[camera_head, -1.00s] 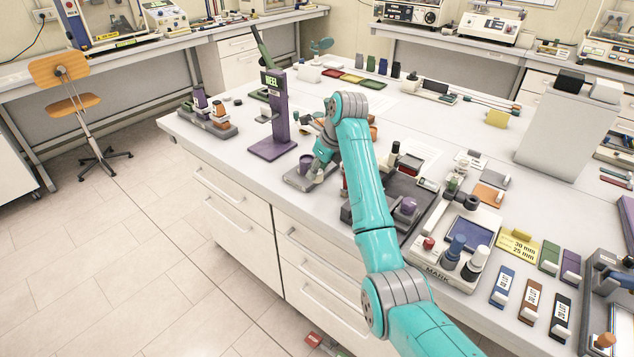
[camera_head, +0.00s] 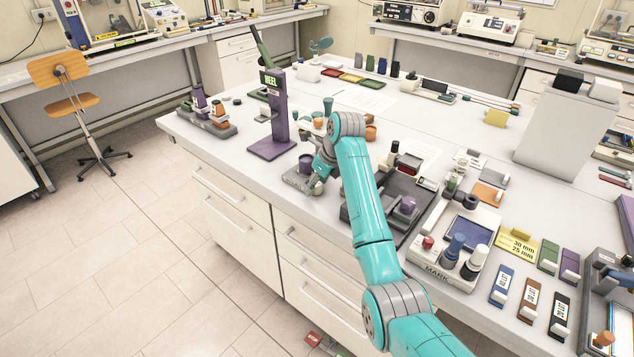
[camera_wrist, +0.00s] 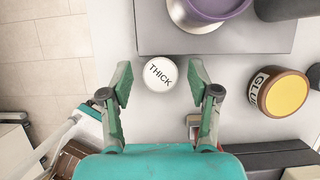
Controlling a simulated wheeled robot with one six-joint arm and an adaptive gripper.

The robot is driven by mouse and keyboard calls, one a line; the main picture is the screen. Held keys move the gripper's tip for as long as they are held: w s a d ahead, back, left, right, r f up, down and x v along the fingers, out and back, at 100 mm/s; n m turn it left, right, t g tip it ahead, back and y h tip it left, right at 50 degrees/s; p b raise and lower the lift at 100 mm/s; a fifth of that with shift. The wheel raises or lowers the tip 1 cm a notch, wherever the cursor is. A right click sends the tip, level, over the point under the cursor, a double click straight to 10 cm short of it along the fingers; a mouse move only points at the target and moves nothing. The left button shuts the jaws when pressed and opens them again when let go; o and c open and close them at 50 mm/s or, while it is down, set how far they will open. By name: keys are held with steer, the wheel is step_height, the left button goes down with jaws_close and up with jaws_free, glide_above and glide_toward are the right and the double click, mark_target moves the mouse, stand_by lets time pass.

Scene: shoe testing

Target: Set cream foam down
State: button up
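My gripper (camera_wrist: 160,72) shows in the wrist view with its two green fingers spread apart. A round white piece labelled THICK (camera_wrist: 160,74) sits between the fingertips, with a visible gap on each side. I cannot tell whether this white piece is the cream foam. In the head view, a pale yellow block (camera_head: 496,117) stands on the bench well to the right of my arm. No thing in view is plainly marked as cream foam.
A grey plate (camera_wrist: 220,40) carrying a purple cup (camera_wrist: 212,8) lies just beyond the fingers. A jar with a yellow lid (camera_wrist: 283,94) stands to the right. The purple HEEL stand (camera_head: 273,110) is left of my arm. The bench's front edge is close by.

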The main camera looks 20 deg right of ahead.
steer(key=v, duration=1.2)
steer(key=shift+r, duration=0.15)
steer(key=shift+w, duration=0.1)
